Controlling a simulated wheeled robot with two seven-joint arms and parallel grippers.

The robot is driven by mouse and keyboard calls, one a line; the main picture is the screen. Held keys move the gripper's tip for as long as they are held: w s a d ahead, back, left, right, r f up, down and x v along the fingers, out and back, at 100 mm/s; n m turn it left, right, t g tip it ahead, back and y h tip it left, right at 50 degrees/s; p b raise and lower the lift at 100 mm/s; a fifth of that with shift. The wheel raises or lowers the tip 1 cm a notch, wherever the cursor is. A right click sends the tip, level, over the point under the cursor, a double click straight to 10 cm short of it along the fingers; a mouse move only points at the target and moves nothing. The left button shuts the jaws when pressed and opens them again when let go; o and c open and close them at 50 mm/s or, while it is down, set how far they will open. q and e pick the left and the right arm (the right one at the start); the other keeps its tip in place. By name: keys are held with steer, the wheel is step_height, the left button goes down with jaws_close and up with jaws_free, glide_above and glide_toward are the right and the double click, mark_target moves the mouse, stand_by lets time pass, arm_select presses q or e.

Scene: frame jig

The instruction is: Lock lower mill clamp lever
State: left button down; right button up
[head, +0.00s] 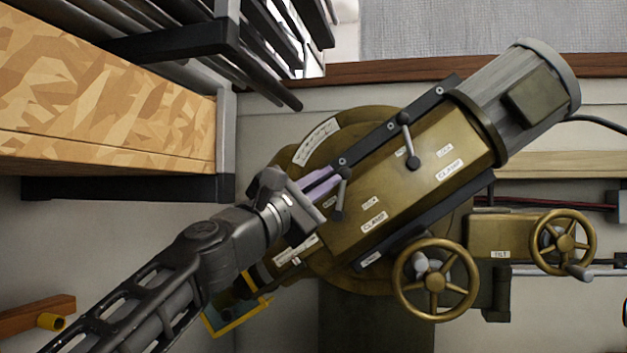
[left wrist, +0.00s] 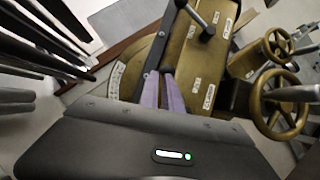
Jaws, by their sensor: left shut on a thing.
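The brass-coloured mill head (head: 400,190) lies slanted across the head view. Its lower clamp lever (head: 340,200), a dark lever with a ball end, sits beside LOCK and CLAMP labels. My left gripper (head: 334,175) comes in from the lower left, its purple fingers at the pivot end of this lever. The fingers (left wrist: 164,92) show close together in the left wrist view and are shut on the lever. The gripper body hides most of the lever there. The upper clamp lever (head: 409,140) stands apart, higher up the head; it also shows in the left wrist view (left wrist: 196,20).
A grey motor (head: 520,95) caps the head at upper right. Two brass handwheels (head: 436,280) (head: 562,244) stand at lower right. A wooden-topped bench (head: 100,90) and dark rack bars (head: 240,50) are at left, near my arm.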

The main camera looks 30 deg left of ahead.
arm_select(q)
steer(key=shift+w+d+r, duration=0.1)
steer(key=shift+d+r, duration=0.05)
steer(key=shift+d, duration=0.45)
steer(key=shift+w+d+r, duration=0.1)
steer(key=shift+d, duration=0.5)
steer(key=shift+d+r, duration=0.1)
steer(key=shift+d, duration=0.05)
stand_by(0.5)
steer(key=shift+s, duration=0.15)
steer(key=b+v, duration=0.3)
steer(key=v, duration=0.5)
steer(key=shift+w+a+f, duration=0.25)
steer(key=shift+a+f, duration=0.1)
steer(key=shift+d, duration=0.1)
